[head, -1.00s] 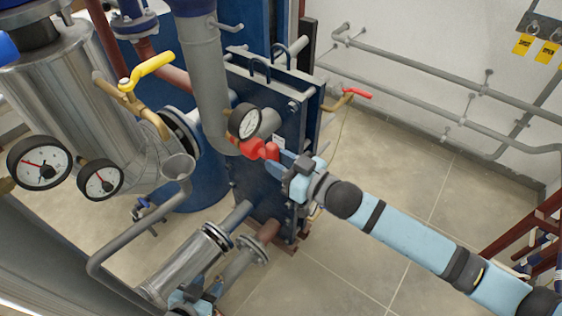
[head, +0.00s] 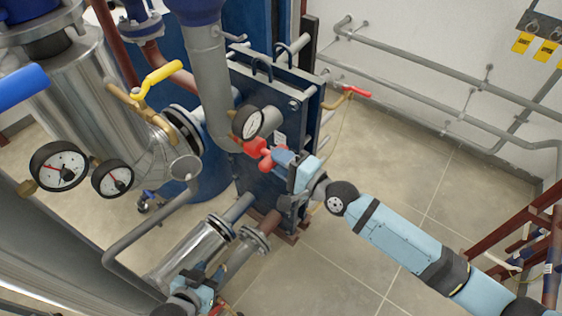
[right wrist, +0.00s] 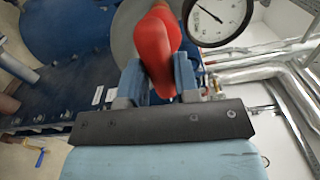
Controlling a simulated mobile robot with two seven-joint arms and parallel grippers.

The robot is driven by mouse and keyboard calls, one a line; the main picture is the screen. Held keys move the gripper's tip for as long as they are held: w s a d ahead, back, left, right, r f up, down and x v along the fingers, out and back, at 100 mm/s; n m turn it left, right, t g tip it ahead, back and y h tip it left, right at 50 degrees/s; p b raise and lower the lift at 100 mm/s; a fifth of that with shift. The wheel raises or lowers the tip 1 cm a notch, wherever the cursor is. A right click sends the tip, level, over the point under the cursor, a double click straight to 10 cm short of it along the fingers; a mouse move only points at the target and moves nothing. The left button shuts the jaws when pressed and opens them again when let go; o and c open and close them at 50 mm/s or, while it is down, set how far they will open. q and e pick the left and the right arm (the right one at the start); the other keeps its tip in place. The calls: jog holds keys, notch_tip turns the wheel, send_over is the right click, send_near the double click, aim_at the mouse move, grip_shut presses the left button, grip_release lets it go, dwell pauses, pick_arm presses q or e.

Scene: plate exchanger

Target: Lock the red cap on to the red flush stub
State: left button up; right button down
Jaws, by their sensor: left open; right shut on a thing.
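The red cap (head: 266,160) is between the fingers of my right gripper (head: 282,158), which is shut on it in front of the plate exchanger. In the right wrist view the cap (right wrist: 158,50) stands up between the two blue fingers (right wrist: 158,82). Another red part, seemingly the red flush stub (head: 254,146), shows just beyond it by the grey pipe. Cap and stub look in line and very close; I cannot tell whether they touch or are locked. My left gripper (head: 212,282) is open at the bottom of the head view, below the steel pipe, partly hard to make out.
A pressure gauge (head: 262,122) sits right above the cap, close to my right gripper. The grey pipe (head: 212,85) drops behind it. A yellow-handled valve (head: 160,78) and two gauges are at the left. Open tiled floor (head: 390,200) lies to the right.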

jog(key=shift+a+r+m, duration=0.1)
jog(key=shift+r+m, duration=0.05)
jog(key=shift+m, duration=0.15)
jog(key=c, duration=1.3)
grip_release()
jog(key=o, duration=0.5)
jog(key=shift+w+a, duration=0.1)
jog(key=shift+o, duration=0.2)
jog(key=b+v, duration=0.2)
jog(key=v, duration=1.2)
jog(key=shift+b, duration=0.4)
jog(key=shift+a, duration=0.1)
